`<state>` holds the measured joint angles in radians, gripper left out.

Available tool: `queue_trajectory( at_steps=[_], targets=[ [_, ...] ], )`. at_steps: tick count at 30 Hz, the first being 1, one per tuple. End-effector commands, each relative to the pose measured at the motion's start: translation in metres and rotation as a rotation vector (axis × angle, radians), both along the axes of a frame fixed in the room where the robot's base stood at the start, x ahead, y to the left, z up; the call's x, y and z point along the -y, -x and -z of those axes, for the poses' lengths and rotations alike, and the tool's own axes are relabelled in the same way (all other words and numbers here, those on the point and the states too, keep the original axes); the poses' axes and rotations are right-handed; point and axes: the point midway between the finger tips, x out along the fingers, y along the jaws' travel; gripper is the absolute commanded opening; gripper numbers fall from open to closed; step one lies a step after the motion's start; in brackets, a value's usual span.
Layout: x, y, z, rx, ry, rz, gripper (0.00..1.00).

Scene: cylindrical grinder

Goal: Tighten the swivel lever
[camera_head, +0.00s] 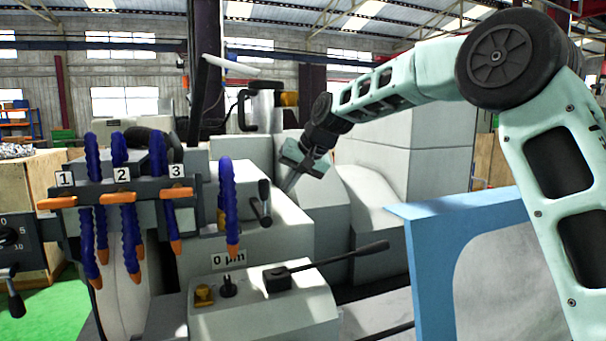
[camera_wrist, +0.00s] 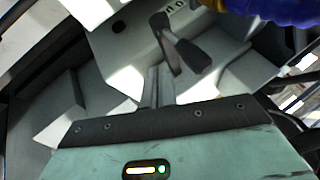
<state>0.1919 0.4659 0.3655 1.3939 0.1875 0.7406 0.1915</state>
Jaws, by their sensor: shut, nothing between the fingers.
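A short black lever (camera_head: 264,200), which looks like the swivel lever, is mounted on the side of the pale grey grinder housing. In the wrist view the black lever (camera_wrist: 187,52) lies just beyond my fingertips, slightly right of them, and slants down to the right. My gripper (camera_head: 287,188) points down and left, a little to the right of the lever in the head view. In the wrist view my gripper (camera_wrist: 159,68) has its grey fingers together with nothing between them. A small gap seems to separate them from the lever; exact depth is hard to tell.
Blue coolant hoses (camera_head: 229,205) with orange tips hang left of the lever. A long black handle (camera_head: 335,261) sits on the front control block (camera_head: 265,312). A blue-framed panel (camera_head: 425,260) stands at the right. Housing surfaces lie close around the gripper.

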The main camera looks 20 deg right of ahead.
Motion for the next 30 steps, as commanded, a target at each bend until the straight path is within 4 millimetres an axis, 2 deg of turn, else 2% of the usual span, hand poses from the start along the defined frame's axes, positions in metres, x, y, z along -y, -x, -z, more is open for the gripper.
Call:
queue_trajectory(
  at_steps=[3,7,30],
  targets=[
    [-0.014,-0.004,-0.003,0.000,0.000,-0.002,0.00],
    [-0.021,-0.006,-0.002,0.000,0.000,-0.001,0.00],
    [-0.025,-0.007,-0.004,0.001,0.064,-0.002,0.00]
  ],
)
